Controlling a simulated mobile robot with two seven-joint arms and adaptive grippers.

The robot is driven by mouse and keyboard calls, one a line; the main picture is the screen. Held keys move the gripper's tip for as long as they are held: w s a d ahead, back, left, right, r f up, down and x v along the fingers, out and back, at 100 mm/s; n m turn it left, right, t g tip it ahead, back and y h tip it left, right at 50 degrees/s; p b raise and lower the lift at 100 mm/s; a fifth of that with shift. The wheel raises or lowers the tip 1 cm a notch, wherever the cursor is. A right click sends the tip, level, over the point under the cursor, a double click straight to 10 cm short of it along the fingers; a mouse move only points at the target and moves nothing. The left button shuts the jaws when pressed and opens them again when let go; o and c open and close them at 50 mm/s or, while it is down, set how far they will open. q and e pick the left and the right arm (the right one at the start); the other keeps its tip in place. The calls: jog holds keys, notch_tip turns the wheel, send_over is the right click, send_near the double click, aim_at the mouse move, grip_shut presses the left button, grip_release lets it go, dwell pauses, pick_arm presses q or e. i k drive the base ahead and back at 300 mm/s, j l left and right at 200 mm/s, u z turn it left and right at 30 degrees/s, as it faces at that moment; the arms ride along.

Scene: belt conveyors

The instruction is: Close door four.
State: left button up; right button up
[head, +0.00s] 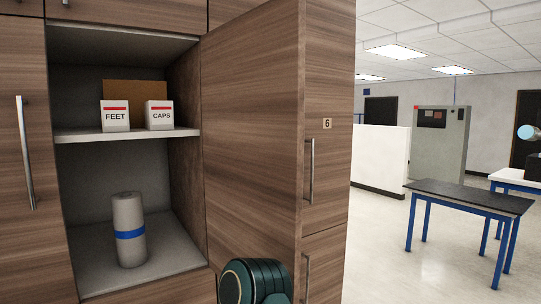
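A wood-grain cabinet door (251,130) stands open, swung out toward me from the right side of an open compartment. I see its broad face and its near edge; no number shows on it, so I cannot read whether it is door four. The open compartment (112,168) has grey walls and one shelf. A teal and black rounded part of my own arm shows at the bottom edge, in front of the open door's lower part. I see no fingers of either gripper.
Boxes marked FEET (115,116) and CAPS (159,115) stand on the shelf (130,135). A grey roll (128,215) with a blue band stands below. A closed door (22,150) is left; a door numbered 6 (330,165) is right. Open floor and a black-topped table (470,198) lie farther right.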

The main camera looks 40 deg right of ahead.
aim_at(252, 64)
jog(key=l, duration=0.4)
jog(key=k+l+z, duration=0.1)
jog(key=l, duration=0.3)
jog(key=l+u, duration=0.1)
jog(key=l, duration=0.35)
jog(key=i+l, duration=0.15)
jog(key=l, duration=0.35)
jog(key=k+l+u, duration=0.15)
jog(key=l, duration=0.45)
jog(key=k, duration=0.2)
jog(key=l+u, duration=0.1)
jog(key=i, duration=0.05)
